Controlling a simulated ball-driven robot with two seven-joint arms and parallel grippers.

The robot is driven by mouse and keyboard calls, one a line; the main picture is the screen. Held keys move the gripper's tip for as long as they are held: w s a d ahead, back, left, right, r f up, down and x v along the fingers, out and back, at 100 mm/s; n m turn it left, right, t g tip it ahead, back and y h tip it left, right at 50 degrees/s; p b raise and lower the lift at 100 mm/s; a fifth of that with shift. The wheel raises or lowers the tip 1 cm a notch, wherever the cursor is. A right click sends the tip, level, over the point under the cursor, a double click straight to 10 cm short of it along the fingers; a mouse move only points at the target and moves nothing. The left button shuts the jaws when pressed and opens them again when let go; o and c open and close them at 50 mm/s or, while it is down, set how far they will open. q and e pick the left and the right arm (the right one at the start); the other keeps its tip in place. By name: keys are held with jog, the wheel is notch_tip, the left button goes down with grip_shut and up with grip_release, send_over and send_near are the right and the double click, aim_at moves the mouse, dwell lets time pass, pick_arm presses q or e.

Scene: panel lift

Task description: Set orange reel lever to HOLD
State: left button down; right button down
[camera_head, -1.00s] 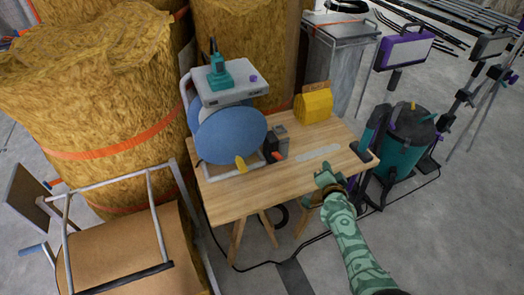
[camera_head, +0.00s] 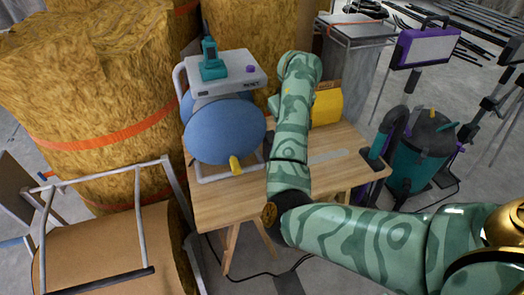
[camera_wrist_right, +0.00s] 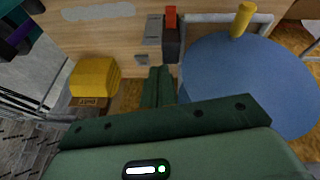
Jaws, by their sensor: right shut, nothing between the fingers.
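The orange lever (camera_wrist_right: 171,17) shows in the right wrist view on a dark block (camera_wrist_right: 171,46), beside a small grey box (camera_wrist_right: 153,34). In the head view my right arm hides the lever. The blue reel (camera_head: 224,131) stands on the wooden table in a grey tube frame, with a yellow handle (camera_head: 235,164); it also shows in the wrist view (camera_wrist_right: 250,85). My right gripper (camera_wrist_right: 160,70) is shut and empty, its fingertips close to the block and apart from the lever in the picture. Contact with the block cannot be told. My left gripper is not in view.
A grey box (camera_head: 232,76) marked RESET, with a teal tool (camera_head: 210,60) on it, sits above the reel. A yellow bag-shaped box (camera_head: 327,104) stands right of my forearm. The table's front (camera_head: 228,204) is clear. Straw bales (camera_head: 100,75) stand behind.

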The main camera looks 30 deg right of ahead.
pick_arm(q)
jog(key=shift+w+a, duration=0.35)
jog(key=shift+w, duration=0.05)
pick_arm(e)
jog(key=shift+a+f+m+y, duration=0.2)
jog(key=shift+a+m+y, duration=0.4)
jog(key=shift+m, duration=0.4)
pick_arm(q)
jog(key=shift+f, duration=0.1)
